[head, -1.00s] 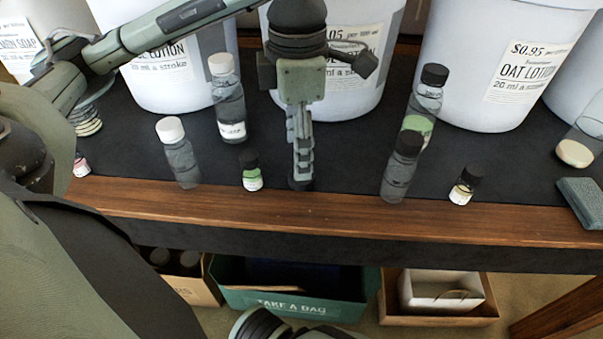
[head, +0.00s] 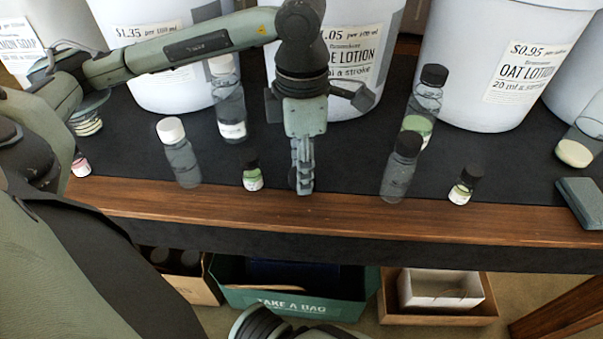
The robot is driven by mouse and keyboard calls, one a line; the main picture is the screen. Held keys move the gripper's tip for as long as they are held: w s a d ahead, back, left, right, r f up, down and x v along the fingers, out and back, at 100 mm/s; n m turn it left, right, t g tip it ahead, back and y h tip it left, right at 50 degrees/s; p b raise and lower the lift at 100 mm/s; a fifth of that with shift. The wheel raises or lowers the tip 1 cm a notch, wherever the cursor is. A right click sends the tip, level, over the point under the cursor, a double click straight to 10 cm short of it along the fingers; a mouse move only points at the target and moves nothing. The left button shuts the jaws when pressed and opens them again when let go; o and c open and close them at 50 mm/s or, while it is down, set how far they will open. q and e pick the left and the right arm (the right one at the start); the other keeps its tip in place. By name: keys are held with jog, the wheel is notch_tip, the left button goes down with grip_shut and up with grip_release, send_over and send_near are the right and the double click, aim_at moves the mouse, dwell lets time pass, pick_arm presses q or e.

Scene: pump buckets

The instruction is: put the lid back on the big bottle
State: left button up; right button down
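Two tall bottles stand on the dark counter: one white-capped (head: 230,108) left of my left gripper, one black-capped (head: 423,103) to its right. Both have caps on; I cannot tell which is the big bottle. Shorter bottles, one white-capped (head: 183,160) and one black-capped (head: 400,175), stand nearer the front. A clear container (head: 582,140) with pale contents is cut off at the right edge; its top is not clear. I see no loose lid. My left gripper (head: 304,188) points down near the counter's front, its fingers edge-on, so its opening is unclear. My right gripper is not in view.
Small dark-capped bottles (head: 252,178) (head: 465,187) stand near the wooden front edge (head: 330,208). Large white buckets (head: 490,95) line the back. A grey-green block (head: 582,203) lies at the front right. Boxes (head: 290,290) are below. Counter between gripper and black-capped bottles is clear.

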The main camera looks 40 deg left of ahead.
aim_at(295, 176)
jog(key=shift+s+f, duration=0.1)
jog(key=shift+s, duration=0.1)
